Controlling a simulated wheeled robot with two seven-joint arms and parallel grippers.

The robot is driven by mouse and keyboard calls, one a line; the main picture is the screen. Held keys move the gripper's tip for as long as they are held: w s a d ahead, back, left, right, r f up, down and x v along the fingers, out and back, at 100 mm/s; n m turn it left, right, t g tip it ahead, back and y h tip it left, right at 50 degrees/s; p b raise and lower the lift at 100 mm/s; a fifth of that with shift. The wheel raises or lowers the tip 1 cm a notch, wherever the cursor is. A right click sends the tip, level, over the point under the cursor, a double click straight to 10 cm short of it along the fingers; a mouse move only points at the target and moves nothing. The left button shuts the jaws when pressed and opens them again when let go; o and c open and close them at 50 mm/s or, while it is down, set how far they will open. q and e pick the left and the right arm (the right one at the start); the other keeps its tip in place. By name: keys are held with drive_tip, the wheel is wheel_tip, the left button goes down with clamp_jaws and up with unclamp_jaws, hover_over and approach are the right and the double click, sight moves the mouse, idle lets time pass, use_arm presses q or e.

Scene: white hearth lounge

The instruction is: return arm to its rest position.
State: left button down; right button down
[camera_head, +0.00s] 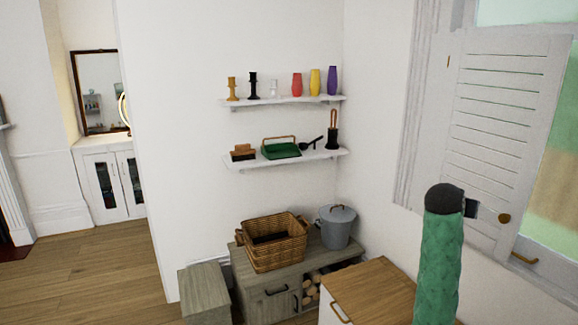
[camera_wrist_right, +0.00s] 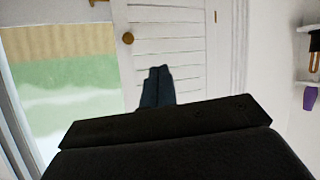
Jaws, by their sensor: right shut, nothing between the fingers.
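My right gripper (camera_wrist_right: 158,75) shows in the right wrist view as two dark fingers side by side, shut and empty. It points toward the white louvred shutter (camera_wrist_right: 178,45), which has a round brass knob (camera_wrist_right: 127,38); I cannot tell the gap between them. In the head view my raised right arm, green with a dark end, stands at the right in front of the shutter (camera_head: 495,125) and its knob (camera_head: 504,218). A small dark part shows beside its end; the fingers cannot be made out there. My left gripper is in neither view.
Two wall shelves (camera_head: 290,101) hold vases, candlesticks and hearth tools. Below, a wicker basket (camera_head: 275,245) and a grey lidded pot (camera_head: 337,226) stand on a low grey cabinet (camera_head: 268,287). A wood-topped cabinet (camera_head: 367,290) is close to my right arm. Open floor (camera_head: 95,270) lies left.

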drive_tip(key=s+a+f+n+y, duration=0.4)
drive_tip(key=s+a+f+y, duration=0.1)
drive_tip(key=s+a+f, duration=0.7)
drive_tip(key=s+a+f+n+y, duration=0.45)
drive_tip(key=s+a+f, duration=0.25)
drive_tip(key=a+f, duration=0.5)
drive_tip(key=s+a+f+g, duration=0.2)
drive_tip(key=s+f, duration=0.4)
drive_tip(key=s, duration=0.4)
drive_tip(key=s+a+f+n+g+y, duration=0.1)
drive_tip(key=s+a+f, duration=0.3)
drive_tip(key=s, duration=0.7)
drive_tip(key=s+a+f+g, duration=0.3)
drive_tip(key=s+f+g, duration=0.1)
drive_tip(key=s+f, duration=0.4)
drive_tip(key=s, duration=0.2)
drive_tip(key=shift+s+f, duration=0.3)
drive_tip(key=shift+s, duration=0.05)
drive_tip(key=shift+n, duration=0.25)
